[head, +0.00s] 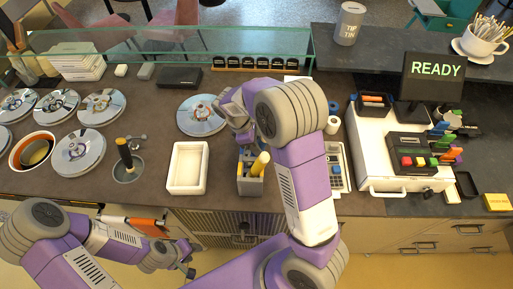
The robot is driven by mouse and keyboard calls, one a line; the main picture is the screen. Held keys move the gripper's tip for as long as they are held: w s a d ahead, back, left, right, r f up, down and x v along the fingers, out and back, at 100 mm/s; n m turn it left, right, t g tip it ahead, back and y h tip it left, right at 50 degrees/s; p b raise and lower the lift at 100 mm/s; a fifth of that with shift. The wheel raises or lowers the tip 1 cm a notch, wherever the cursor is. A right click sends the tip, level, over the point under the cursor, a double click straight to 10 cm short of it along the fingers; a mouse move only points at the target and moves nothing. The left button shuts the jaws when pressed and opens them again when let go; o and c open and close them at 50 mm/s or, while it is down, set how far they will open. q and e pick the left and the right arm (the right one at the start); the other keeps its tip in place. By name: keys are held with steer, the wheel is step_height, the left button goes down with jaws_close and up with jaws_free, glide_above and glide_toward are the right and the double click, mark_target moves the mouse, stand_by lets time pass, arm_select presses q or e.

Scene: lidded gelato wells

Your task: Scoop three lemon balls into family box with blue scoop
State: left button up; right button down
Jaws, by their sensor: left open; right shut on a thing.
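A white, open, empty box (187,168), likely the family box, sits on the counter at centre. My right gripper (228,112) is beside a round steel lid (199,117) and above a grey caddy (250,184). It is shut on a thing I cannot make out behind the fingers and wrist. The caddy holds a yellow handle (261,163). No blue scoop is clearly visible. An open well with an orange rim (14,151) lies at the far left; its flavour is unclear. My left gripper (187,269) is open and empty, low in front of the counter.
Several lidded wells (79,153) fill the left counter. A black-handled tool (124,153) stands in a round holder (128,172). A glass guard (170,45) runs along the back. The till (400,150) stands at right. My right arm covers the middle.

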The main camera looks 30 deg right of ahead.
step_height(320, 180, up, 10)
steer(key=shift+f, duration=0.25)
step_height(320, 180, up, 6)
steer(key=p, duration=0.5)
steer(key=shift+r, duration=0.2)
steer(key=shift+r, duration=0.1)
stand_by(1.1)
